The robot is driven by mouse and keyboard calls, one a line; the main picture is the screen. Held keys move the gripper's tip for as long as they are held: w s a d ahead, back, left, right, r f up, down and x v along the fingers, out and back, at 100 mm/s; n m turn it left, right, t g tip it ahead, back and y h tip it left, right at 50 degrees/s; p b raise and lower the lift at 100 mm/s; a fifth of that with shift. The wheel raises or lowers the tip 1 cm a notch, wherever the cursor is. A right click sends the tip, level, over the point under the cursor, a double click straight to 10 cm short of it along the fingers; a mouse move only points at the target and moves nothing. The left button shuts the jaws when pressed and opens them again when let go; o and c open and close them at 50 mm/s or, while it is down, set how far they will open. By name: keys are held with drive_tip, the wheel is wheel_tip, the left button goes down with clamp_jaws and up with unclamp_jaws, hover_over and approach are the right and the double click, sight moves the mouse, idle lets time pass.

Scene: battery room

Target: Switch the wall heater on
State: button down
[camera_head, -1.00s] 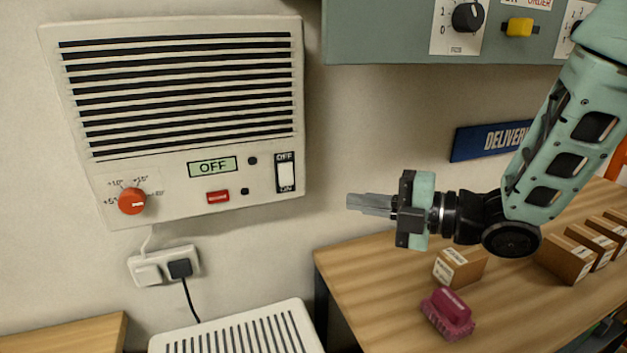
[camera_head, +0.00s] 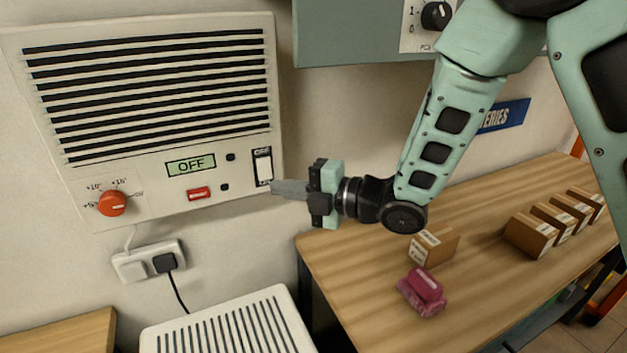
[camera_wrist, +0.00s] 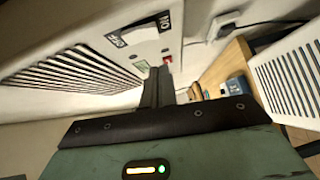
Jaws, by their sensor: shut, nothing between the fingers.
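The wall heater (camera_head: 150,105) is a cream unit with dark slats on the wall at the left. Its small display (camera_head: 191,165) reads OFF. A white rocker switch (camera_head: 263,167) on a dark plate sits at its lower right corner. The switch also shows in the wrist view (camera_wrist: 138,35), marked OFF and ON. A red-orange dial (camera_head: 112,203) and a red button (camera_head: 199,193) are on the lower front. My gripper (camera_head: 276,187) is shut and empty, its fingertips pointing left just below the switch. I cannot tell whether the tips touch the heater.
A socket (camera_head: 130,271) with a black plug is under the heater. A white slatted unit (camera_head: 160,345) stands below. A grey-green cabinet (camera_head: 345,40) hangs above.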

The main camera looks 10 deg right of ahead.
sight(262, 179)
drive_tip(key=w, duration=0.1)
drive_tip(key=w+p, duration=0.1)
drive_tip(key=w+a, duration=0.1)
drive_tip(key=shift+w+f+p, duration=0.25)
drive_tip(key=shift+w+p, duration=0.05)
drive_tip(key=shift+w, duration=0.05)
drive_tip(key=shift+w+f+b, duration=0.15)
drive_tip(key=shift+f+b, duration=0.2)
drive_tip(key=shift+b, duration=0.7)
drive_tip(key=shift+w+r, duration=0.1)
drive_tip(key=shift+r, duration=0.15)
drive_tip(key=shift+f, duration=0.1)
